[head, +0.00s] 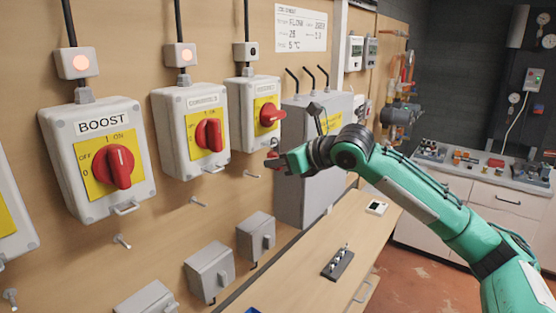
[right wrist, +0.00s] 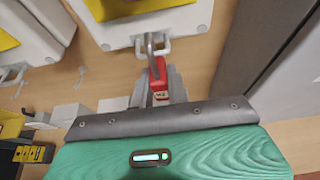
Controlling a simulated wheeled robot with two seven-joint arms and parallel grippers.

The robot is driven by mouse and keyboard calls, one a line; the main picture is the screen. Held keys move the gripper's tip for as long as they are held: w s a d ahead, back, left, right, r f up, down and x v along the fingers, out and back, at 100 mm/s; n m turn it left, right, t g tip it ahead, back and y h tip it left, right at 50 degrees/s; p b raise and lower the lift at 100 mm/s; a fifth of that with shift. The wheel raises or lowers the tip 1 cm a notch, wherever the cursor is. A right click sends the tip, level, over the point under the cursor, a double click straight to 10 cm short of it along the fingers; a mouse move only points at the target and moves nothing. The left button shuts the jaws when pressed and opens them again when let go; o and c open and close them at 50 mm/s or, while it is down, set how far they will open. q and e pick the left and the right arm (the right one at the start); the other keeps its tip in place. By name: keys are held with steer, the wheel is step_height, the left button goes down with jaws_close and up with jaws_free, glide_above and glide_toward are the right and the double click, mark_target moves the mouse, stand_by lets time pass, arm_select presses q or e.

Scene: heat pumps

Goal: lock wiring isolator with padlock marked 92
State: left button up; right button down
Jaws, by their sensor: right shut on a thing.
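A grey isolator box (head: 255,110) with a yellow plate and red rotary handle (head: 271,115) is the rightmost of the row in the head view. Its label is too small to read surely. The handle points sideways. My right gripper (head: 273,162) is just below this box, shut on a red padlock (right wrist: 159,76). In the right wrist view the padlock's shackle (right wrist: 150,45) is up at the metal loop (right wrist: 154,48) under the box. I cannot tell whether it is through the loop or closed. The mark on the padlock body is too blurred to read surely. My left gripper is not in view.
The BOOST isolator (head: 97,155) and another isolator (head: 190,130) hang to the left. Pegs (head: 122,241) stick out of the board below. A tall grey cabinet (head: 305,190) stands close right. Smaller grey boxes (head: 210,272) sit lower, above a wooden bench (head: 310,245).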

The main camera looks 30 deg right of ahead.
steer(key=shift+f, duration=0.5)
steer(key=c, duration=1.3)
jaws_free()
steer(key=shift+s+b, duration=0.1)
steer(key=shift+b, duration=0.2)
steer(key=b+v, duration=0.5)
steer(key=v, duration=0.8)
steer(key=shift+s+d, duration=0.2)
steer(key=shift+d, duration=0.05)
steer(key=shift+r, duration=0.15)
